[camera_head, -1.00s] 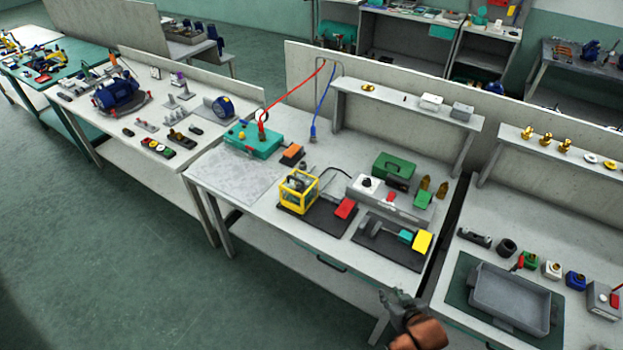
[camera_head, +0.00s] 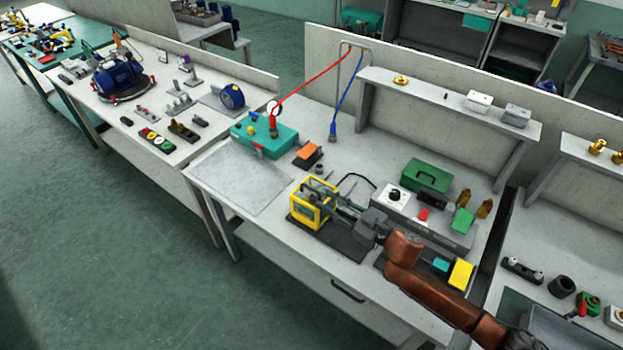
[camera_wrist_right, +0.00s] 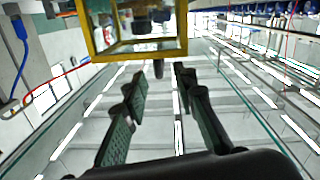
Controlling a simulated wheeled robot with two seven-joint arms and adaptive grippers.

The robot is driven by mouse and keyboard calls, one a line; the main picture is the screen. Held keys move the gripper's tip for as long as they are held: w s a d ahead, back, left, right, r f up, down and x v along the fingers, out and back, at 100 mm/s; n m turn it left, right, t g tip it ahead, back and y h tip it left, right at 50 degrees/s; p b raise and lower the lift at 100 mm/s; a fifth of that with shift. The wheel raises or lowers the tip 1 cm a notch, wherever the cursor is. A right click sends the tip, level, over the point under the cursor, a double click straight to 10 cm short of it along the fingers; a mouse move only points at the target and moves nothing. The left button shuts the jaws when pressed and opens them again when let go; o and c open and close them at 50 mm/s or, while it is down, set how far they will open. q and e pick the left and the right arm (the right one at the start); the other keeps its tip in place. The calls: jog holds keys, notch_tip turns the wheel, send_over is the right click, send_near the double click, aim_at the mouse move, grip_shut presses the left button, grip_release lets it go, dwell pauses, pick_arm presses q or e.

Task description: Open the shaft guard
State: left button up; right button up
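The shaft guard (camera_head: 297,213) is a yellow-framed box with clear panels on a dark base plate on the middle bench. In the right wrist view its yellow frame (camera_wrist_right: 130,54) fills the upper middle, with a small dark knob-like part below its edge. It looks closed. My right gripper (camera_head: 333,199) is at the guard's right side and partly covers it in the head view. In the wrist view its two ridged fingers (camera_wrist_right: 158,88) are apart with nothing between them, pointing toward the guard's edge. Contact cannot be told. My left gripper is out of view.
A grey control box (camera_head: 449,235) with a knob and a red button stands right of the guard. A green box (camera_head: 428,176) and brass parts stand behind. A pale plate (camera_head: 236,180) lies clear at left.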

aim_at(320, 195)
jog(key=shift+w+a+r+n+g+y, duration=0.3)
jog(key=shift+w+a+n+y, duration=0.1)
jog(key=shift+w+a+n, duration=0.15)
jog(key=b+x, duration=0.1)
jog(key=x, duration=0.2)
jog(key=shift+w, duration=0.1)
jog(key=shift+x, duration=1.15)
jog(key=shift+w+a+b, duration=0.25)
jog(key=shift+a+b, duration=0.05)
jog(key=shift+a, duration=0.05)
jog(key=shift+w+a, duration=0.25)
jog(key=shift+a, duration=0.05)
jog(key=c, duration=0.4)
jog(key=shift+c, duration=1.3)
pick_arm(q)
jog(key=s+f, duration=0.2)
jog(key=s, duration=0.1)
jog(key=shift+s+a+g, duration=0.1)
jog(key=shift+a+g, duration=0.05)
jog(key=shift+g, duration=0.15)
pick_arm(e)
grip_shut()
